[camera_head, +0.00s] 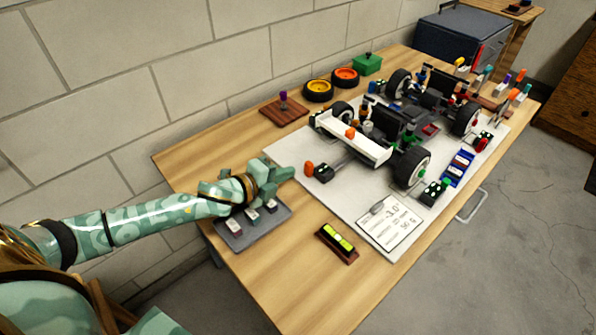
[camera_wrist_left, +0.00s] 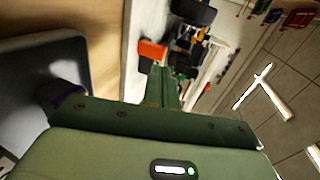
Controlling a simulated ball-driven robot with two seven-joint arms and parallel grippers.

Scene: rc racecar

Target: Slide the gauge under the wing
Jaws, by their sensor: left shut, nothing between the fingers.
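The white wing (camera_head: 352,137) spans the near end of the open-wheeled race car, raised above the pale mat. A dark block with an orange knob (camera_head: 309,168) sits on the mat just in front of the wing; the orange part also shows in the left wrist view (camera_wrist_left: 152,50). A grey tray (camera_head: 240,237) holds several small dark blocks with white labels. I cannot tell for sure which piece is the gauge. My left gripper (camera_head: 284,174) is shut and empty, above the mat's near-left edge, between tray and orange-knobbed block. My right gripper is not in view.
A spirit level (camera_head: 337,242) and a printed card (camera_head: 390,224) lie near the front edge. Yellow (camera_head: 318,91) and orange wheels lie along the wall.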

